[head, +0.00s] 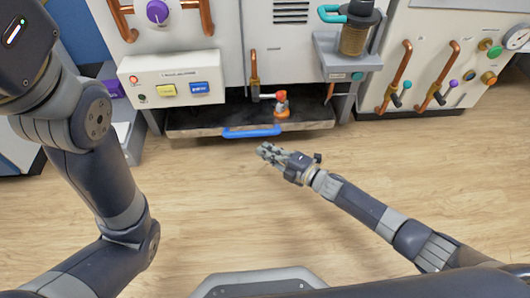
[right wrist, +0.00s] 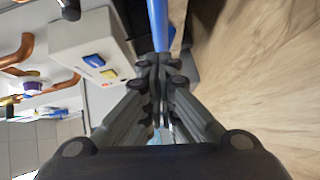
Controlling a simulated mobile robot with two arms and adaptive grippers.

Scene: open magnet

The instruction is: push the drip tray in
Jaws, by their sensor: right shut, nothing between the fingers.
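The drip tray (head: 200,131) is a dark, shallow tray low at the front of the machine, with a blue handle (head: 251,131) on its front edge. The handle also shows as a blue bar in the right wrist view (right wrist: 158,25), just past the fingertips. My right gripper (head: 264,151) is shut and empty, a little in front of and to the right of the handle; whether it touches is hard to tell. It also shows in the right wrist view (right wrist: 155,62). My left arm is at the left of the head view, with its gripper out of view.
A control box (head: 172,77) with yellow and blue buttons hangs above the tray at left. A copper pipe with an orange-red valve (head: 282,104) stands over the tray. A grey bracket (head: 345,58) holds a canister at right. The wooden floor (head: 220,190) in front is clear.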

